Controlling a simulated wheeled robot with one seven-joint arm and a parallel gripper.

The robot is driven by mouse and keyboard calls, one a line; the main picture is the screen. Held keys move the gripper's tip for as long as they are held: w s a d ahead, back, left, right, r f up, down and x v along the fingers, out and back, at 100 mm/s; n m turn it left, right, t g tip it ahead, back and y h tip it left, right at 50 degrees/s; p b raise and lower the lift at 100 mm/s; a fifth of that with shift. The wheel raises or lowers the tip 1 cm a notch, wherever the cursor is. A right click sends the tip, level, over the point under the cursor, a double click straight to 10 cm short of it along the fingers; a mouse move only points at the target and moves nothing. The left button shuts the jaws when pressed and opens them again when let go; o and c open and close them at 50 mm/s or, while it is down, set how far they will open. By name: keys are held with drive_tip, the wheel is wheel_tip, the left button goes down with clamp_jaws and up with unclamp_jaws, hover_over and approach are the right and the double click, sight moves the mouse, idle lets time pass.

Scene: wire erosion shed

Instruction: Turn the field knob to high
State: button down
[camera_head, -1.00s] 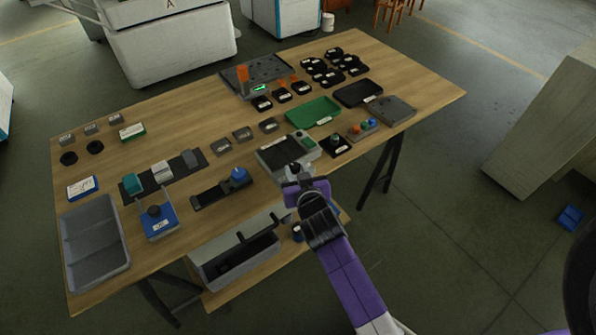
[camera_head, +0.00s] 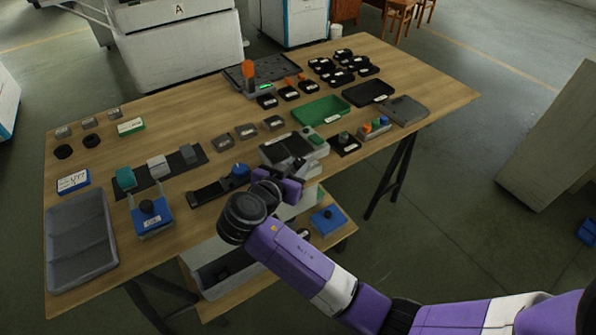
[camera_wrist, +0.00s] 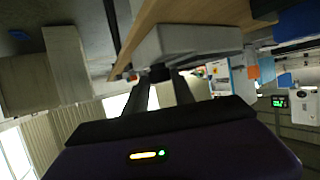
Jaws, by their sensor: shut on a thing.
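A grey box (camera_head: 268,157) with a dark top and a green patch stands at the table's front edge in the head view. Its pale grey side (camera_wrist: 190,42) fills the upper middle of the wrist view. A small dark knob (camera_wrist: 159,72) projects from that side. My gripper (camera_wrist: 160,80) has its two fingers on either side of the knob, shut on it. In the head view my gripper (camera_head: 298,167) is at the front of the box, and the wrist covers the knob. The knob's marking and pointer are not readable.
A blue knob on a black slide (camera_head: 236,172) lies left of the box. A small black knob plate (camera_head: 345,146) and a unit with coloured buttons (camera_head: 374,128) lie right. A lower shelf (camera_head: 330,235) sits under my arm.

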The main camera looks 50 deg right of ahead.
drive_tip(key=shift+w+a+f+m+g+b, duration=0.15)
drive_tip(key=shift+m+g+b, duration=0.1)
drive_tip(key=shift+m+g, duration=0.25)
drive_tip(key=shift+w+d+m+g+b, duration=0.1)
drive_tip(key=shift+m+g+b, duration=0.1)
drive_tip(key=shift+m+g, duration=0.3)
drive_tip(key=c, duration=1.1)
unclamp_jaws()
drive_tip(key=shift+f, duration=0.1)
drive_tip(key=shift+c, duration=0.2)
drive_tip(key=shift+o, duration=0.4)
drive_tip(key=shift+w+r+h, duration=0.1)
drive_tip(key=shift+r+h, duration=0.15)
drive_tip(key=shift+h, duration=0.05)
drive_tip(key=shift+r, duration=0.1)
